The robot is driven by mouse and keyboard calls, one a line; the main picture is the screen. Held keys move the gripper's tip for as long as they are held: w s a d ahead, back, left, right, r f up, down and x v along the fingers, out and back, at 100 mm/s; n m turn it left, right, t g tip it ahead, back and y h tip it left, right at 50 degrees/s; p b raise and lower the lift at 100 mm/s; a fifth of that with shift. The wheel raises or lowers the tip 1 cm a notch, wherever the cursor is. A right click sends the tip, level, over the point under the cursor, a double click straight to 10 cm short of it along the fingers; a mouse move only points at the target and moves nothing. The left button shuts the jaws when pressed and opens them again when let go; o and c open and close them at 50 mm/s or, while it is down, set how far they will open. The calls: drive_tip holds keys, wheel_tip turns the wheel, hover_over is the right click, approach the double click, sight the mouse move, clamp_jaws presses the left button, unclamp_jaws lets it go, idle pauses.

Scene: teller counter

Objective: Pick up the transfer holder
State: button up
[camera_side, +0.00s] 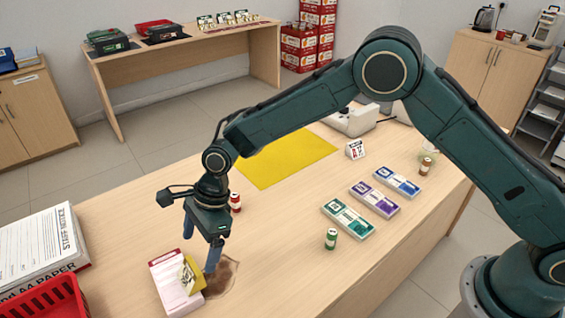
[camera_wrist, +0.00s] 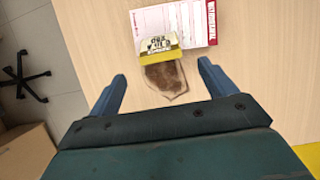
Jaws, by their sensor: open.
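A small yellow stand with a pale face and dark lettering (camera_side: 190,276), seemingly the transfer holder, sits at the edge of a white and pink slip pad with a red strip (camera_side: 165,272). In the wrist view the yellow stand (camera_wrist: 160,54) is near the top middle, against the pad (camera_wrist: 190,22); its lettering is too blurred to read. My gripper (camera_side: 200,254) is open and empty, fingers pointing down just above the counter beside the stand. In the wrist view my gripper's fingertips (camera_wrist: 162,70) are apart on either side of the stand's near edge, not visibly touching it.
A brown, shield-shaped patch (camera_side: 228,274) lies beside the stand. A red basket (camera_side: 45,298) and a paper stack (camera_side: 38,250) are at left. A yellow mat (camera_side: 285,158) is behind.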

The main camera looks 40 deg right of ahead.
sight(194, 265)
drive_tip(key=shift+x, duration=0.85)
drive_tip(key=shift+x, duration=2.6)
drive_tip(key=shift+a+r, duration=0.1)
drive_tip(key=shift+a, duration=0.05)
drive_tip(key=c, duration=1.2)
drive_tip(key=shift+o, duration=0.2)
wheel_tip(194, 265, up, 20)
